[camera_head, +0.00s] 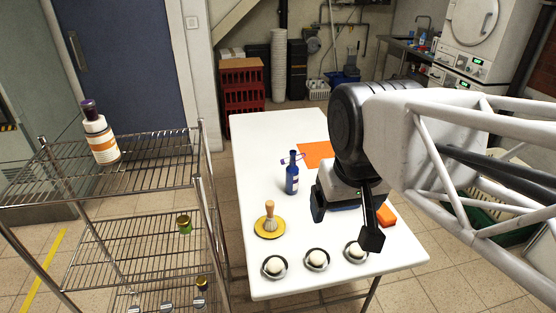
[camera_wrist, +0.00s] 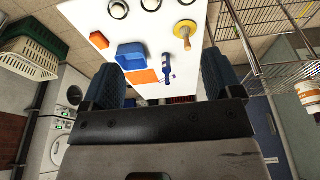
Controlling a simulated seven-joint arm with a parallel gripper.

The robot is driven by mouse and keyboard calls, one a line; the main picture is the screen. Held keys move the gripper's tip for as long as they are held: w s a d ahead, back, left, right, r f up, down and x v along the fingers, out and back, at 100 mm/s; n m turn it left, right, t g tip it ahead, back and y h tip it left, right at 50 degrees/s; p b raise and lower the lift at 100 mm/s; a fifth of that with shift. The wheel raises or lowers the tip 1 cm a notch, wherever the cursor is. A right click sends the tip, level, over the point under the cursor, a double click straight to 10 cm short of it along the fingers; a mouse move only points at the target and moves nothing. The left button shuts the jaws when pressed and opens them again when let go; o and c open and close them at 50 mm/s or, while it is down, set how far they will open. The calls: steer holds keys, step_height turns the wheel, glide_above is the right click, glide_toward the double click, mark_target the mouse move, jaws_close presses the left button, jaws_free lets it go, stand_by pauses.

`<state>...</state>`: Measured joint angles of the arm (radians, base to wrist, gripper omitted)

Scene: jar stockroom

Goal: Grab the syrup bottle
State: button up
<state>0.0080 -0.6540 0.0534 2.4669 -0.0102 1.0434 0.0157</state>
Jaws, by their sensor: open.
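Two bottles are in view, and I cannot read which one is labelled syrup. A dark blue bottle (camera_head: 292,179) with a pale label stands upright on the white table (camera_head: 262,136); it also shows in the wrist view (camera_wrist: 167,66). A white bottle (camera_head: 102,140) with a purple cap and orange label stands on the wire rack's top shelf; part of it shows at the right edge of the wrist view (camera_wrist: 309,92). My gripper (camera_head: 345,220) is open and empty above the table's right side, right of the blue bottle and apart from it; its fingers also show in the wrist view (camera_wrist: 158,68).
A shaving brush (camera_head: 269,213) stands on a yellow dish. Several small bowls (camera_head: 316,260) line the table's front. A blue tray (camera_wrist: 130,54), an orange mat (camera_head: 316,154) and an orange block (camera_head: 387,215) lie nearby. The wire rack (camera_head: 125,185) stands left, with small jars (camera_head: 184,224) lower down.

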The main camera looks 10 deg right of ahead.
steer(key=w+d+r+n+h, duration=0.1)
steer(key=w+n+h, duration=0.55)
steer(key=w, duration=1.25)
steer(key=w+d+r+n+h, duration=0.25)
steer(key=w+n, duration=0.65)
steer(key=w, duration=1)
steer(key=w+a+f+n+t+h, duration=0.1)
steer(key=w+a+f+n+h, duration=0.15)
steer(key=w, duration=0.45)
steer(key=w+a+f+n+h, duration=0.1)
steer(key=w+a+f+n, duration=0.15)
steer(key=w, duration=0.45)
glide_toward(292, 175)
steer(key=shift+n, duration=0.45)
steer(key=w+d+f, duration=0.2)
steer(key=w+f, duration=0.1)
steer(key=shift+w+d+f, duration=0.1)
steer(key=shift+d+f, duration=0.1)
steer(key=shift+x, duration=1.25)
steer(key=shift+d, duration=0.15)
steer(key=shift+r+x, duration=0.1)
steer(key=shift+x, duration=1.15)
steer(key=shift+r+x, duration=0.15)
steer(key=shift+x, duration=1.1)
steer(key=shift+d, duration=0.1)
